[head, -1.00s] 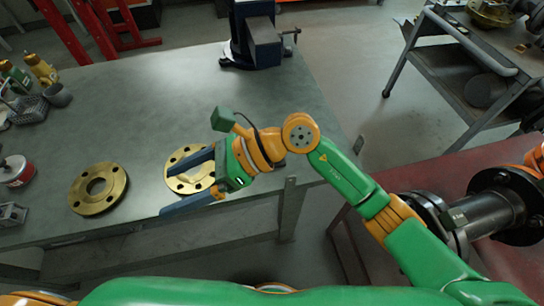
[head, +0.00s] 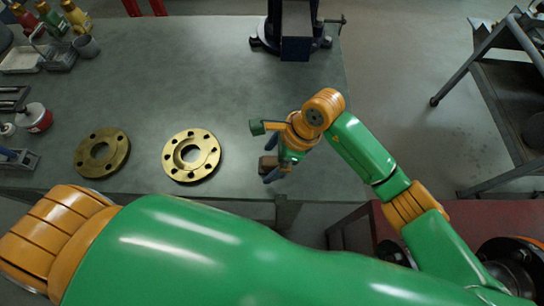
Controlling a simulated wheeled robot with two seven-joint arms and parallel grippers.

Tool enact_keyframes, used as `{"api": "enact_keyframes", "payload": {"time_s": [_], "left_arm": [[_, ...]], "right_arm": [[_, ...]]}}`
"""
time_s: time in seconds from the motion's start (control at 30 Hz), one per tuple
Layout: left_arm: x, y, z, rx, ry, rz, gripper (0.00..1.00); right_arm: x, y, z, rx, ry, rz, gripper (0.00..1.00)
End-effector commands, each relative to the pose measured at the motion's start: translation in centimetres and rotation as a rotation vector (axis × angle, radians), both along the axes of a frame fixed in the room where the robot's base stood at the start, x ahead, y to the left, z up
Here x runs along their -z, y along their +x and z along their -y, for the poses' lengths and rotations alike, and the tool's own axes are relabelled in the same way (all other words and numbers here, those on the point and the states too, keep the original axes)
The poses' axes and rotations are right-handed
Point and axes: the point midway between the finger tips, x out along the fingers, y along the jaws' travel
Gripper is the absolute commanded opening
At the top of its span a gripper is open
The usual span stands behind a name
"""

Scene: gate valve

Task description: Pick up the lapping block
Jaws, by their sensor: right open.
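A small brown block (head: 266,163), which looks like the lapping block, is at the near right edge of the grey workbench (head: 225,95). My right gripper (head: 269,162) is over it, pointing down, with its dark fingers open and apart. The block shows between or just under the fingers; I cannot tell whether they touch it. The gripper body hides part of the block. My left gripper is not in view.
Two brass flanges, one bright (head: 206,142) and one darker (head: 116,146), lie left of the gripper. A dark vise (head: 296,42) stands at the back. A red can (head: 35,118) and bottles are at left. A grey cart (head: 508,100) stands at right.

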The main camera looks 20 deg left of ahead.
Motion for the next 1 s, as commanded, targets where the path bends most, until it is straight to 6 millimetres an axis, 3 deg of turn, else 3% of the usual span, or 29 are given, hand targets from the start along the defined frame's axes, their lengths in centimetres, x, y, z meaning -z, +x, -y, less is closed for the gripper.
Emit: {"api": "enact_keyframes", "payload": {"time_s": [0.1,0.33,0.67,1.0], "left_arm": [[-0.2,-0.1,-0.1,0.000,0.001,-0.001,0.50],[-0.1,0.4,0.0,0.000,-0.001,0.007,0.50],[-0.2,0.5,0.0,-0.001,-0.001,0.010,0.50],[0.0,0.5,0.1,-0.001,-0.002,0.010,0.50]], "right_arm": [[1.3,-0.1,-0.5,0.001,0.000,-0.002,0.91],[1.6,-0.1,-0.6,0.001,0.001,0.003,0.89],[1.6,-0.1,-0.6,0.002,0.002,0.002,0.00],[1.4,0.0,-0.6,0.001,0.002,0.002,0.00]]}}
